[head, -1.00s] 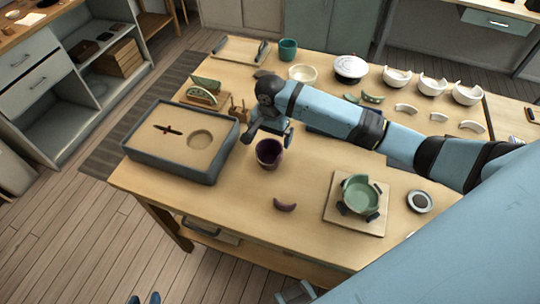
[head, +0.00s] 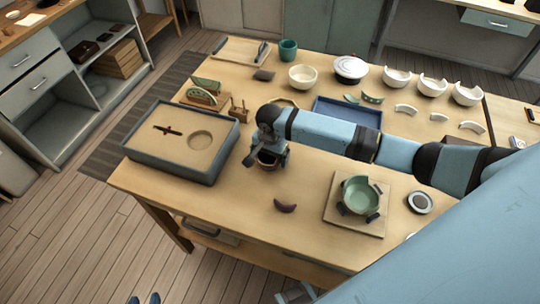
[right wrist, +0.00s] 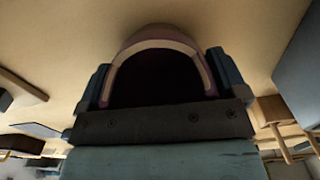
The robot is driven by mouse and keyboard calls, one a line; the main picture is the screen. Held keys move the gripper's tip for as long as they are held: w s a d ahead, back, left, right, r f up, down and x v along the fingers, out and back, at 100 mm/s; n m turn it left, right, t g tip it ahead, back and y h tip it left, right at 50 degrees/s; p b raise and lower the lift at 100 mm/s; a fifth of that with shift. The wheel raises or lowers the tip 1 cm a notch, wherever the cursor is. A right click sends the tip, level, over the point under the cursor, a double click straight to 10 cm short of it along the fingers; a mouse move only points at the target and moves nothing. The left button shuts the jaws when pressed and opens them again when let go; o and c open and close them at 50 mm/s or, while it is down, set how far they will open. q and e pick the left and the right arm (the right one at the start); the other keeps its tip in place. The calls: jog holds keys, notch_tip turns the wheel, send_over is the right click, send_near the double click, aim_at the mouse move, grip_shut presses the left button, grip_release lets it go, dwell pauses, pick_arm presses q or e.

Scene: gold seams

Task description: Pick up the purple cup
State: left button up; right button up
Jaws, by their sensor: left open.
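The dark purple cup (head: 266,165) stands on the wooden table, right of the grey sand tray, mostly hidden under my right gripper (head: 267,157) in the head view. In the right wrist view the cup (right wrist: 158,45) has a pale rim and a dark inside. It lies between the two fingers of my right gripper (right wrist: 158,78), one close along each side. I cannot tell whether they press on it. My left gripper (head: 145,299) shows only its blue fingertips, parted, at the bottom edge, over the floor and away from the table.
The sand tray (head: 160,172) stands close left of the cup. A dark purple curved shard (head: 285,206) lies in front of it. A green pot (head: 360,195) sits on a board to the right. A blue tray (head: 348,108), bowls and shards lie behind my right arm.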

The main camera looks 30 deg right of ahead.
jog(key=c, duration=0.3)
pick_arm(q)
jog(key=shift+f, duration=0.1)
pick_arm(e)
jog(key=shift+c, duration=0.4)
jog(key=shift+r, duration=0.1)
